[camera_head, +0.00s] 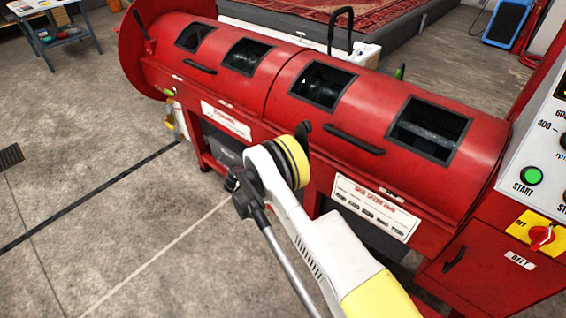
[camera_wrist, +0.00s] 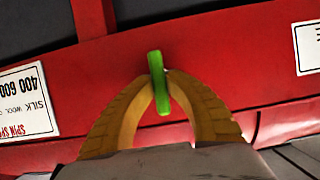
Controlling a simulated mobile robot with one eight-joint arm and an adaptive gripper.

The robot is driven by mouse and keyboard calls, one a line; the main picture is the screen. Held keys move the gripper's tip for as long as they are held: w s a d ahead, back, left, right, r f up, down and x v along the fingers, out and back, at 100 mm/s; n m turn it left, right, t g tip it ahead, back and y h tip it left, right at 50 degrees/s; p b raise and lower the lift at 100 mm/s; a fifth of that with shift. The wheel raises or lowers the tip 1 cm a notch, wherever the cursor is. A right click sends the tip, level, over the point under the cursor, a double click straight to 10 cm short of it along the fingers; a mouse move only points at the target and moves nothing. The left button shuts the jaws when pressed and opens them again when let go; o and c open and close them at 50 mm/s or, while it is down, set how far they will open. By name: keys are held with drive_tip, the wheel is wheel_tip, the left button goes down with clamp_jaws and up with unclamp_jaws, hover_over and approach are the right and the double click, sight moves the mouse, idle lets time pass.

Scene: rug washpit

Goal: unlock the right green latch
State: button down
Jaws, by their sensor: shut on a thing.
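The green latch (camera_wrist: 159,88) is a slim bar standing nearly upright in the wrist view, in front of the red machine front. My gripper (camera_wrist: 160,76) has its two yellow fingers closed around the latch, with their tips meeting on either side of it. The latch's upper end sticks out beyond the fingertips. In the head view my white and yellow arm covers the gripper and this latch. The red drum machine (camera_head: 235,95) fills the middle there, its windowed lids lying closed. A small green part (camera_head: 170,92) shows at the machine's left end.
Dark lid handles (camera_head: 354,139) stick out from the drum front. A control panel with a green START button (camera_head: 531,175) and a red switch (camera_head: 541,236) stands at the right. A tool table (camera_head: 52,35) is at the far left.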

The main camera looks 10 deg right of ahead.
idle(0.3)
drive_tip(key=c, duration=1.4)
unclamp_jaws()
drive_tip(key=v, duration=1.2)
drive_tip(key=shift+w, duration=0.1)
drive_tip(key=shift+r, duration=0.1)
